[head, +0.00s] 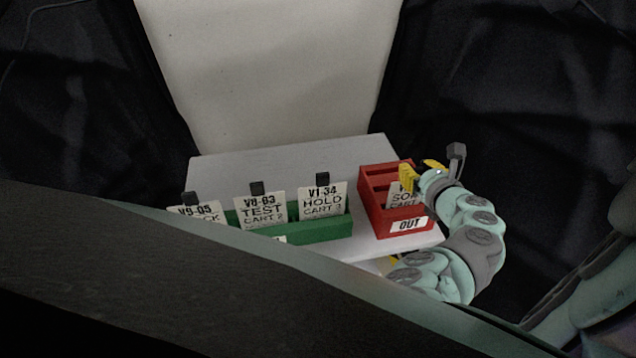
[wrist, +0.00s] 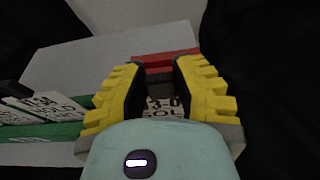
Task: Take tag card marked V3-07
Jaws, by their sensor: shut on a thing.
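A white tag card (head: 398,196) stands in the front part of the red box marked OUT, partly hidden by my gripper. In the wrist view the card (wrist: 165,106) shows "3-0" in its top line and part of a word below; the rest is covered. My gripper (head: 421,171) is at the box's right side, over the card. In the wrist view its yellow fingers (wrist: 160,72) are on either side of the card's dark top tab, shut on the card. The card's lower edge is hidden, so I cannot tell whether it touches the box floor.
The red box (head: 409,225) stands at the right of the light grey cart top (head: 280,158). Left of it, a green rack (head: 318,231) holds cards reading V1-34 HOLD (head: 323,200), V8-03 TEST (head: 261,211) and one ending in -05 (head: 196,214). A pale panel (head: 270,70) rises behind.

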